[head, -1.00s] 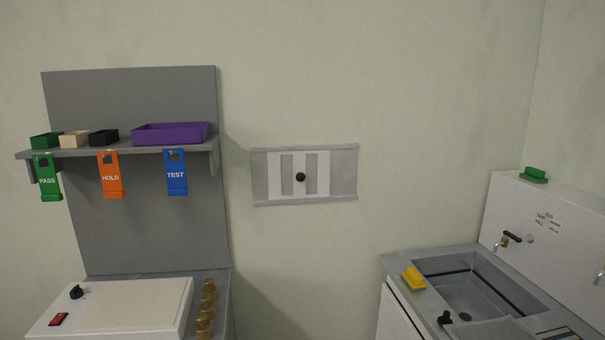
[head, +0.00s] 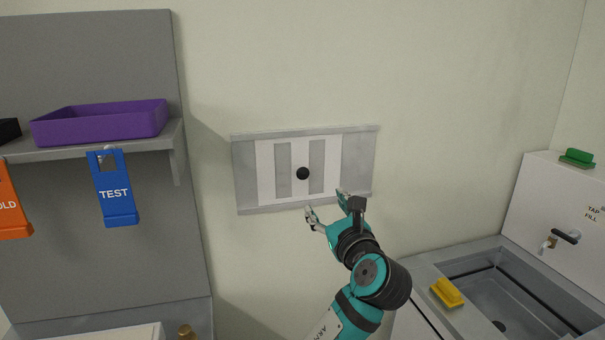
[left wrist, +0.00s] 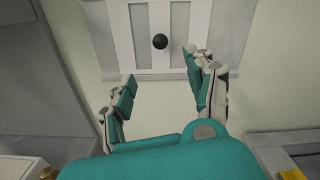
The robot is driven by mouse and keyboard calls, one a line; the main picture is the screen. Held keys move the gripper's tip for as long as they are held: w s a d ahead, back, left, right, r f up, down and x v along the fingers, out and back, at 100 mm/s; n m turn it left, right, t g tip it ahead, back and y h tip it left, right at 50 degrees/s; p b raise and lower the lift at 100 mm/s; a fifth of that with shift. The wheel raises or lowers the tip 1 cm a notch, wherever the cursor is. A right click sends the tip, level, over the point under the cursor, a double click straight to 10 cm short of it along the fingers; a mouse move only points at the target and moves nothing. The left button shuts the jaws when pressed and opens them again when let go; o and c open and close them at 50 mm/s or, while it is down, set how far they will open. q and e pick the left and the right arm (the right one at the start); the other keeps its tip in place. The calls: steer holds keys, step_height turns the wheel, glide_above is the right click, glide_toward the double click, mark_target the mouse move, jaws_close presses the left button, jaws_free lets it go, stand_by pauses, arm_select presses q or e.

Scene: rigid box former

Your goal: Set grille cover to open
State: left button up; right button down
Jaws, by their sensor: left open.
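The grille cover (head: 265,172) is a white sliding panel with two grey slots and a round black knob (head: 303,173) at its middle. It sits in a grey wall frame (head: 358,165), with grey showing on both sides of the panel. My left gripper (head: 325,204) is open and empty, just below and slightly right of the knob. In the left wrist view the knob (left wrist: 160,41) lies beyond and between the two spread fingers (left wrist: 160,78), apart from them. My right gripper is out of view.
A grey shelf (head: 170,135) with a purple tray (head: 100,122) and a blue TEST tag (head: 115,190) stands left of the grille. A sink counter (head: 420,265) with a yellow object (head: 447,293) is at the lower right. The wall around the grille is bare.

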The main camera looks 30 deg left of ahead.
arm_select(q)
steer(key=p, duration=0.1)
glide_toward(304, 175)
steer(key=p+x, duration=0.2)
steer(key=x, duration=0.7)
steer(key=shift+s, duration=0.1)
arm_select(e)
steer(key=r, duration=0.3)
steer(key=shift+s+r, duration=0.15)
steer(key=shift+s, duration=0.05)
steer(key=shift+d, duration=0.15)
arm_select(q)
steer(key=shift+c, duration=1.1)
jaws_close()
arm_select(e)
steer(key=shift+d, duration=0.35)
